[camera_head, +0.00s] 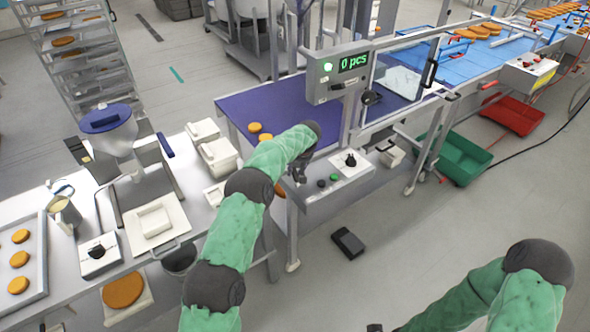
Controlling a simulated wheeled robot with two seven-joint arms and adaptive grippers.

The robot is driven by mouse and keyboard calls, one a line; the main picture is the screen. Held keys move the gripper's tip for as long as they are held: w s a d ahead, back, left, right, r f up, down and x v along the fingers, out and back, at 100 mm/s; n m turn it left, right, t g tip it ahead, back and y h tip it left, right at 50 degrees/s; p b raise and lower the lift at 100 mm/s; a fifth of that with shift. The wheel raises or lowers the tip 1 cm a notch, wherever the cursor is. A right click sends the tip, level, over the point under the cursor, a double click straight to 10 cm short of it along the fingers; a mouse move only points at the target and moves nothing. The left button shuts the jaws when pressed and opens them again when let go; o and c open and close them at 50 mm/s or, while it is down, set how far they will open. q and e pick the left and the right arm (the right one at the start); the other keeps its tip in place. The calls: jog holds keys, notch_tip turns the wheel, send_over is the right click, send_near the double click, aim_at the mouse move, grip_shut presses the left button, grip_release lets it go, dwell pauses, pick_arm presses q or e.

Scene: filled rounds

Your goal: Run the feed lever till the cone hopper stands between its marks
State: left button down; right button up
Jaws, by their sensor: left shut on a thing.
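The cone hopper (122,141), pale with a blue lid (104,118), stands on the left bench. A lever with a blue grip (166,146) sticks out on its right. The hopper's marks and fill level are too small to make out. My left gripper (300,172) is at the front edge of the purple belt, well right of the hopper and its lever. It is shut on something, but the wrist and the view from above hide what. My right arm comes in at the lower right; only a dark sliver at the bottom edge may be its gripper.
White tubs (218,156) stand right of the hopper. A white scale-like plate (157,224), a knob box (98,256) and a tray of orange rounds (40,278) lie nearer. A control box (350,164) sits right of my left gripper.

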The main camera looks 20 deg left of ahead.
pick_arm(q)
jog(key=c, duration=1)
grip_release()
jog(key=shift+f, duration=0.1)
jog(key=v, duration=1.2)
jog(key=shift+w, duration=0.1)
